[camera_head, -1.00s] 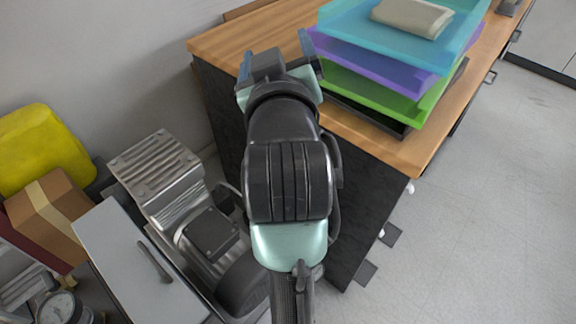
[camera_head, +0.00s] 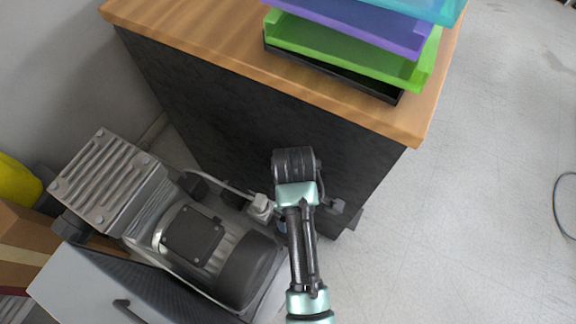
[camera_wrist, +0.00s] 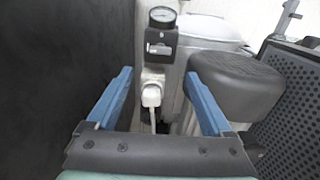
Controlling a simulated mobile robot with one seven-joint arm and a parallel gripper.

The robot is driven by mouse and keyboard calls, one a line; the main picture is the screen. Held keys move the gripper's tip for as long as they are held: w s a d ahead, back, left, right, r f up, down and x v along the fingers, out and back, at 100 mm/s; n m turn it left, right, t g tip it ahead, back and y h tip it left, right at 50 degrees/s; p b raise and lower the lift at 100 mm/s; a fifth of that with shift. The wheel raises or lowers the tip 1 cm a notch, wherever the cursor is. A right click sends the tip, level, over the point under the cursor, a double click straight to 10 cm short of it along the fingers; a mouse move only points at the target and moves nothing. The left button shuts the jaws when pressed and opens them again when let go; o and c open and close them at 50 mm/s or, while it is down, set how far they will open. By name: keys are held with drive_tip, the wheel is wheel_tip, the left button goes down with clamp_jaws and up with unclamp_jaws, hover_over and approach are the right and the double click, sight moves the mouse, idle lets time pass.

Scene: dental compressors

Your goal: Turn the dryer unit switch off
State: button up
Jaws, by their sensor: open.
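My gripper (camera_wrist: 159,76) is open and empty in the wrist view, with one blue finger on each side. Between and beyond its fingers are a white connector with a pale cable (camera_wrist: 152,96) and a dark bracket (camera_wrist: 160,44) under a round gauge (camera_wrist: 162,17). The fingers appear apart from these parts. In the head view, my arm hides most of the gripper, which is low beside the compressor (camera_head: 110,185). A pale fitting (camera_head: 262,207) shows just left of my arm. I cannot clearly make out the dryer unit's switch in either view.
A dark cabinet (camera_head: 250,120) with a wooden top (camera_head: 190,25) stands close behind my gripper; its dark side fills the left of the wrist view. Stacked trays (camera_head: 350,40) sit on top. A grey panelled case (camera_head: 75,285) is at lower left. Open floor (camera_head: 480,190) lies right.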

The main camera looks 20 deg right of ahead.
wheel_tip(320, 180, down, 11)
drive_tip(key=b, duration=0.4)
drive_tip(key=shift+s+f, duration=0.1)
drive_tip(key=shift+f, duration=0.05)
drive_tip(key=shift+c, duration=0.3)
clamp_jaws()
